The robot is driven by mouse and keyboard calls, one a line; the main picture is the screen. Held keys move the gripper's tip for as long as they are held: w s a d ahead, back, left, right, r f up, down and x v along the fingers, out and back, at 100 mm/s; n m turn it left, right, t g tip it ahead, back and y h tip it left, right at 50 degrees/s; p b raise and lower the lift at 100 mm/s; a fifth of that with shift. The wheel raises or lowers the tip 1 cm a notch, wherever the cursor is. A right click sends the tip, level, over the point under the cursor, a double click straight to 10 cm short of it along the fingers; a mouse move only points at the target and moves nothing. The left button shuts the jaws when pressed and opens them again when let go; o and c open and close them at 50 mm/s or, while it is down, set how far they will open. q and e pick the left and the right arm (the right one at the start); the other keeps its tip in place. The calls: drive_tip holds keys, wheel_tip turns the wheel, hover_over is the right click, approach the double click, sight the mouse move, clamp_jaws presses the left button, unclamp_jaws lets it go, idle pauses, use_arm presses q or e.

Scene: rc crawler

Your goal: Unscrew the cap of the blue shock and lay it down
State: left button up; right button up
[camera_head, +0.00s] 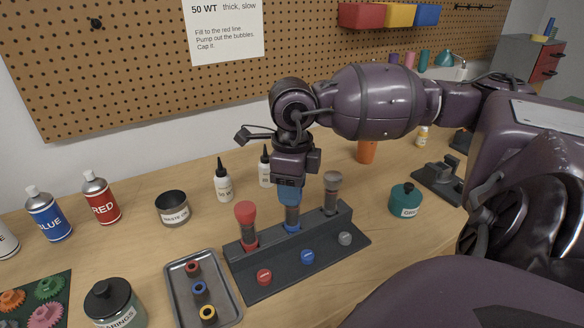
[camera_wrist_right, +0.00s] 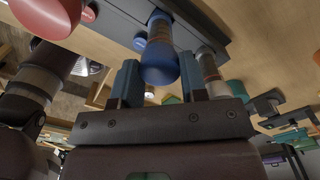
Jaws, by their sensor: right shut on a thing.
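The blue shock (camera_head: 292,220) stands upright in the middle of a dark rack (camera_head: 243,264), between a red-capped shock (camera_head: 246,222) and a grey-capped shock (camera_head: 331,190). My right gripper (camera_head: 290,192) points down over the blue shock from above, shut on its cap. In the right wrist view the blue cap (camera_wrist_right: 160,64) sits between the two fingers of the gripper (camera_wrist_right: 159,80), in line with the shock's body. In the head view the fingers partly hide the cap. I cannot tell how far the cap is turned. My left gripper is out of view.
Red, blue and grey discs (camera_head: 307,257) lie on the rack's front plate. A grey tray (camera_head: 178,300) with coloured rings lies front left of the rack. White bottles (camera_head: 223,185) stand behind, a teal jar (camera_head: 405,200) to the right. Bare wood shows right of the rack.

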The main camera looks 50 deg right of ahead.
drive_tip(key=n+b, duration=0.1)
drive_tip(key=n, duration=0.1)
drive_tip(key=shift+f+n, duration=0.1)
drive_tip(key=shift+n, duration=0.9)
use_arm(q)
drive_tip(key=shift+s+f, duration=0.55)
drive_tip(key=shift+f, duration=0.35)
use_arm(e)
drive_tip(key=shift+n+b, duration=0.35)
drive_tip(key=shift+n, duration=0.75)
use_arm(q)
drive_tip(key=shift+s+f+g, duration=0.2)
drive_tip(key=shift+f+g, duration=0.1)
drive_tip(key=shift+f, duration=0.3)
use_arm(e)
drive_tip(key=shift+n, duration=1.1)
